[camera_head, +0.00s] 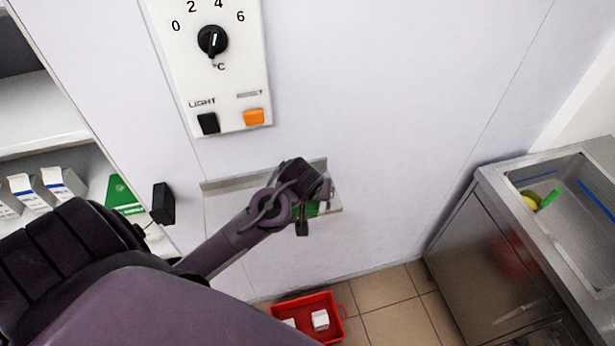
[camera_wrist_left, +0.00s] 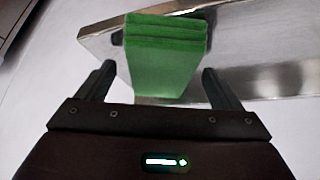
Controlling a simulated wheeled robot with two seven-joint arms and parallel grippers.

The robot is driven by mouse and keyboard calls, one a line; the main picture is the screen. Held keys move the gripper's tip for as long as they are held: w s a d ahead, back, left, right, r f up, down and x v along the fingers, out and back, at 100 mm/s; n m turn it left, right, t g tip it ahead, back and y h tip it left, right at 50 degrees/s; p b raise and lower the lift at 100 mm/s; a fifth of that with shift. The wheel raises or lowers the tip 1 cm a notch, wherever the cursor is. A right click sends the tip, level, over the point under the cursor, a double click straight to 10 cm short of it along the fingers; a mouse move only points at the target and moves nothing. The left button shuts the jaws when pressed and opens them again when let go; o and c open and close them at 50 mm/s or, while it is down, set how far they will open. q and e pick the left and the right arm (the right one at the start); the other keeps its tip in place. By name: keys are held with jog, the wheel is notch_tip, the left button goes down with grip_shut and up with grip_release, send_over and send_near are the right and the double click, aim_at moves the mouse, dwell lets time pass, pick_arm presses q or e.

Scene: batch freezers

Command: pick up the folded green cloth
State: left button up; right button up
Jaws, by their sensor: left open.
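The folded green cloth (camera_wrist_left: 163,62) lies in stacked layers on a narrow metal shelf (camera_wrist_left: 268,80) in the left wrist view. My left gripper (camera_wrist_left: 160,78) is open, with one finger to each side of the cloth's near part and a visible gap on both sides. In the head view my left gripper (camera_head: 304,222) is at the right part of the wall shelf (camera_head: 238,181), and only a bit of green cloth (camera_head: 313,209) shows behind it; the rest is hidden by my wrist. My right gripper is not in view.
A control panel (camera_head: 228,95) with a dial is on the wall above the shelf. A red crate (camera_head: 345,328) with white items stands on the tiled floor below. A steel sink (camera_head: 500,185) is at the right. Cartons (camera_head: 62,183) stand on shelves at the left.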

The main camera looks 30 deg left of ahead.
pick_arm(q)
jog(key=shift+f, duration=0.25)
jog(key=shift+c, duration=0.2)
jog(key=c, duration=1.1)
jog(key=shift+r, duration=0.1)
